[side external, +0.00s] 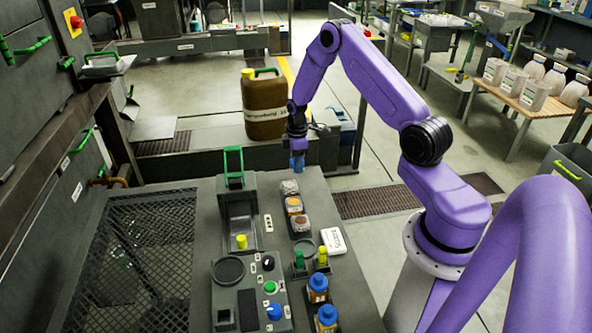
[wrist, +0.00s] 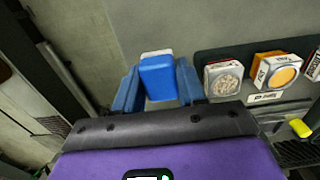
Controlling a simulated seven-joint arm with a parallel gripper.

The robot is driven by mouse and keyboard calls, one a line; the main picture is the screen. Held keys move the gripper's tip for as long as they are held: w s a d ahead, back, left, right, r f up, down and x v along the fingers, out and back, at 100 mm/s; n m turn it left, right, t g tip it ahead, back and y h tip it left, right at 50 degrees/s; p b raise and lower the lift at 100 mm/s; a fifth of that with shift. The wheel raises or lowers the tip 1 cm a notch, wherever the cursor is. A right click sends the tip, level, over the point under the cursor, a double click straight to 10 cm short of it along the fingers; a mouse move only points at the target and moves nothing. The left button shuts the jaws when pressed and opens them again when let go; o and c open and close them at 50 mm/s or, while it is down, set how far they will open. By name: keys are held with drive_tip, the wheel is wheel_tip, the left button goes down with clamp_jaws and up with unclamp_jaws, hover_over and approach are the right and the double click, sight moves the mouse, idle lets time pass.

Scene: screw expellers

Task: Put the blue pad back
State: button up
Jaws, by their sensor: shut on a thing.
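My gripper (side external: 298,158) is in the side external view, pointing down at the far end of the grey bench, just beyond the row of small containers. In the wrist view the blue pad (wrist: 158,80), a small block with a pale top edge, sits between the two blue fingers (wrist: 157,68). The gripper is shut on it. In the side view the pad cannot be told apart from the blue fingers. Whether the pad touches any surface below is not clear.
Small square containers (side external: 294,205) stand in a row on the bench; the nearest in the wrist view holds pale pellets (wrist: 223,78). Also on the bench are a green-handled chute (side external: 236,195), a control box (side external: 252,285), a white labelled block (side external: 333,241) and blue bottles (side external: 318,290). A brown canister (side external: 263,108) stands behind.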

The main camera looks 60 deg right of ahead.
sight(296, 177)
drive_tip(key=shift+w+d+f, duration=0.1)
drive_tip(key=shift+f, duration=0.1)
drive_tip(key=shift+w+f, duration=0.2)
drive_tip(key=shift+f, duration=1.5)
drive_tip(key=shift+f, duration=0.3)
